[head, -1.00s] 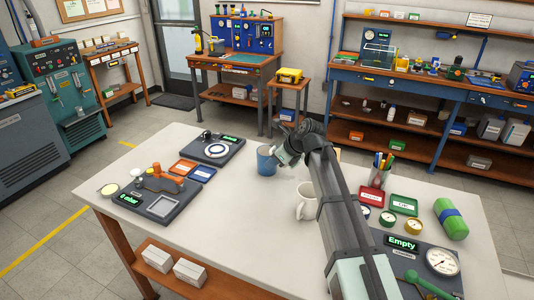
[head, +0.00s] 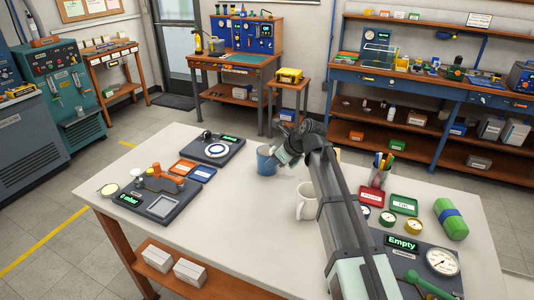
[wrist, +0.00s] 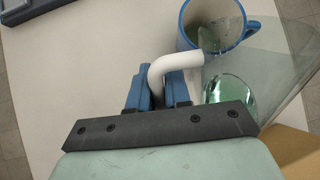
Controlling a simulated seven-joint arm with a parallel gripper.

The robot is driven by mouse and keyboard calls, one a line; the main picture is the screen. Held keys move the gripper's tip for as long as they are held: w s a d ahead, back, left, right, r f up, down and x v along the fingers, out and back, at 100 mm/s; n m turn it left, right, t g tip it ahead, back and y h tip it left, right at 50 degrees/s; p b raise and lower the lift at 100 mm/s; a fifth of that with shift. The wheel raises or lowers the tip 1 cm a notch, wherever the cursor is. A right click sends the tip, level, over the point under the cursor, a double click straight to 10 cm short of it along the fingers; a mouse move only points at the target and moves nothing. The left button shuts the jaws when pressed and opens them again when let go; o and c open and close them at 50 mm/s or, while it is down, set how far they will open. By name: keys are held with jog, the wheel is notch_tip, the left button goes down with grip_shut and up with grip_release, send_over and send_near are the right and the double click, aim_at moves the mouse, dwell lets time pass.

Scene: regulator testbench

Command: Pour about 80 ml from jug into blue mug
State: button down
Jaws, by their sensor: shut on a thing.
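The blue mug (head: 266,162) stands upright on the white table, left of my gripper (head: 287,150). It also shows at the top of the wrist view (wrist: 184,35). In the wrist view, my gripper (wrist: 158,86) is shut on the white handle (wrist: 162,64) of the clear jug (wrist: 270,62). The jug lies tilted in that view, with its mouth end over the mug's opening. Pale green liquid (wrist: 230,90) shows inside the jug. Something greenish and glassy shows within the mug's rim; I cannot tell how much liquid the mug holds. My arm hides most of the jug in the head view.
A white mug (head: 306,204) stands close to my arm. A pen cup (head: 378,178), red tray (head: 371,197) and green tray (head: 404,205) are to the right. A dark scale (head: 217,151) and a dark fixture (head: 160,195) sit left. The table's front middle is clear.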

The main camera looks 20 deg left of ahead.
jog(key=shift+f, duration=0.15)
jog(key=y, duration=0.2)
jog(key=shift+s+d+r+y, duration=0.1)
jog(key=shift+d+r+y, duration=0.05)
jog(key=shift+r+y, duration=0.15)
jog(key=shift+d+f+y, duration=0.2)
jog(key=shift+f+y, duration=0.15)
jog(key=shift+f, duration=0.1)
jog(key=shift+d+f+y, duration=0.2)
jog(key=shift+f+y, duration=0.15)
jog(key=shift+f, duration=0.1)
jog(key=r+y, duration=0.1)
jog(key=d+r+y, duration=0.1)
jog(key=r, duration=0.1)
jog(key=shift+s+t, duration=0.1)
jog(key=shift+t, duration=0.2)
jog(key=shift+s+d+r+y+b, duration=0.1)
jog(key=shift+d+r+y+b, duration=0.1)
jog(key=shift+d+r+y, duration=0.5)
jog(key=shift+d+r+y+b, duration=0.25)
jog(key=shift+r+y, duration=0.45)
jog(key=shift+y, duration=0.5)
jog(key=shift+d+r, duration=0.1)
